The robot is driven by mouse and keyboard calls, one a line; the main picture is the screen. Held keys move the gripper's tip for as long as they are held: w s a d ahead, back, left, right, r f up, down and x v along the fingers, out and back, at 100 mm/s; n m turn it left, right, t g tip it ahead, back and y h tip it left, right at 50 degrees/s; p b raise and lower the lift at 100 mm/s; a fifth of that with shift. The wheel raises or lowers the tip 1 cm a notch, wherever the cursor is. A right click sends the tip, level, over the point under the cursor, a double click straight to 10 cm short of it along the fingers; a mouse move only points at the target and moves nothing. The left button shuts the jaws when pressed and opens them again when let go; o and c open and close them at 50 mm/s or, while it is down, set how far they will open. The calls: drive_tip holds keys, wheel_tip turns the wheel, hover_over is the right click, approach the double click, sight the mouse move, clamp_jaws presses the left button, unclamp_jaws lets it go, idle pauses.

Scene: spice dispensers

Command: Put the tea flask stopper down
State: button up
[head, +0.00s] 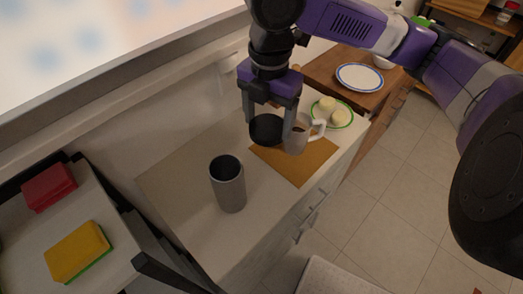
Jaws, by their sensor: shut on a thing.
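My gripper (268,120) is over the counter, pointing down, and shut on a round black stopper (266,129). The stopper appears held above the counter, near an orange-brown mat, though its exact height is hard to tell. The tea flask (229,185), a grey cylinder with an open dark top, stands upright on the white counter (180,180), to the lower left of my gripper and apart from it.
Bare counter lies left of the flask. A shelf at left holds a yellow sponge (77,252) and red block (49,187).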

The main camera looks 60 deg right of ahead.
drive_tip(key=shift+n, duration=0.3)
drive_tip(key=shift+f, duration=0.35)
drive_tip(key=p, duration=0.1)
hover_over(266, 181)
wheel_tip(266, 181, down, 19)
drive_tip(key=shift+f, duration=0.2)
drive_tip(key=shift+f, duration=0.1)
drive_tip(key=o, duration=1.3)
drive_tip(key=shift+c, duration=0.2)
